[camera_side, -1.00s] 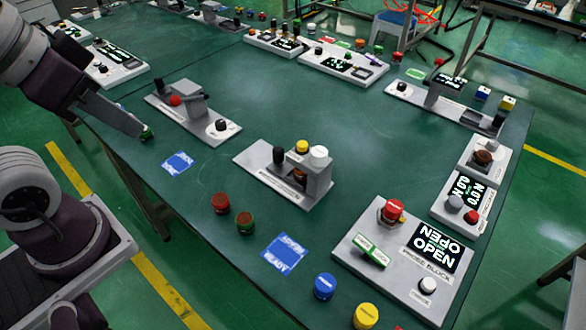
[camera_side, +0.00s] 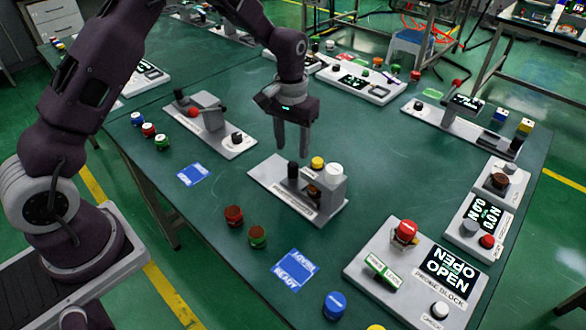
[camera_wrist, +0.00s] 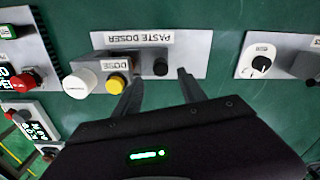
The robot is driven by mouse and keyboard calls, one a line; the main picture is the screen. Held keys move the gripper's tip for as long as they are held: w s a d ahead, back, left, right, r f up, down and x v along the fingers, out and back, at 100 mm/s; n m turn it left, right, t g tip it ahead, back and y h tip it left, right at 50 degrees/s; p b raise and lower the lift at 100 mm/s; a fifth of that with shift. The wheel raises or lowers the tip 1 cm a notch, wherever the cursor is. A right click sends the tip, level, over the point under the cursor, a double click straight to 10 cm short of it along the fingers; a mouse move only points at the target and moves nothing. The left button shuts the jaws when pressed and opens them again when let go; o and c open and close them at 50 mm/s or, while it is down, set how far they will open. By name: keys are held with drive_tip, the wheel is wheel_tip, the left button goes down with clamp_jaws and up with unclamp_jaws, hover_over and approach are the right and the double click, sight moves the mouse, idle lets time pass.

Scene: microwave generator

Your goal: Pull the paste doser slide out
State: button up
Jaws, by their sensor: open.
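The paste doser (camera_side: 318,213) is a light grey base with a raised grey block. On the block are a yellow button (camera_side: 317,162) and a white cap (camera_side: 334,170); a brown part shows beneath. A black upright knob (camera_side: 293,171), seemingly the slide's handle, stands beside the block. My gripper (camera_side: 292,154) is open and empty, pointing down above and behind the knob. In the wrist view, the fingertips (camera_wrist: 160,76) lie to either side of the black knob (camera_wrist: 160,66). The left finger is close to the yellow button (camera_wrist: 117,82). No contact is visible.
A similar grey device (camera_side: 208,125) stands left of the doser. The probe block (camera_side: 455,294) stands front right. Green tabletop is clear behind the doser.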

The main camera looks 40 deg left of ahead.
sight(293, 164)
drive_tip(key=f, duration=0.9)
drive_tip(key=shift+w, duration=0.2)
drive_tip(key=shift+r, duration=0.1)
clamp_jaws()
idle(0.8)
